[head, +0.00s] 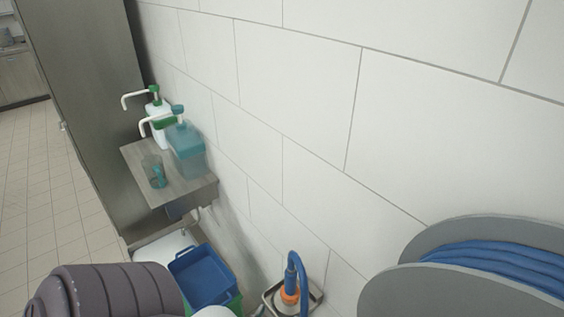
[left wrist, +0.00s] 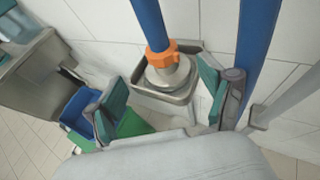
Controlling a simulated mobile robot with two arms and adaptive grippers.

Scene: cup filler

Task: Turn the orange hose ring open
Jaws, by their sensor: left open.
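The orange hose ring (head: 290,295) sits at the lower end of a blue hose (head: 293,267) near the bottom of the head view. In the left wrist view the orange ring (left wrist: 161,52) is around the hose, directly above a round metal fitting (left wrist: 170,76) in a small metal basin (left wrist: 178,95). My left gripper (left wrist: 157,100) is open, with one green-padded finger on each side of the fitting. The ring lies beyond the fingers in the picture, and nothing is between the pads. I cannot tell the exact distance. My right gripper is in neither view.
A hose reel (head: 440,290) with blue hose fills the lower right. A blue bin (head: 203,275) stands left of the basin. A wall shelf (head: 190,192) holds pump bottles (head: 186,150) and a clear cup (head: 154,172). A white tiled wall is close behind.

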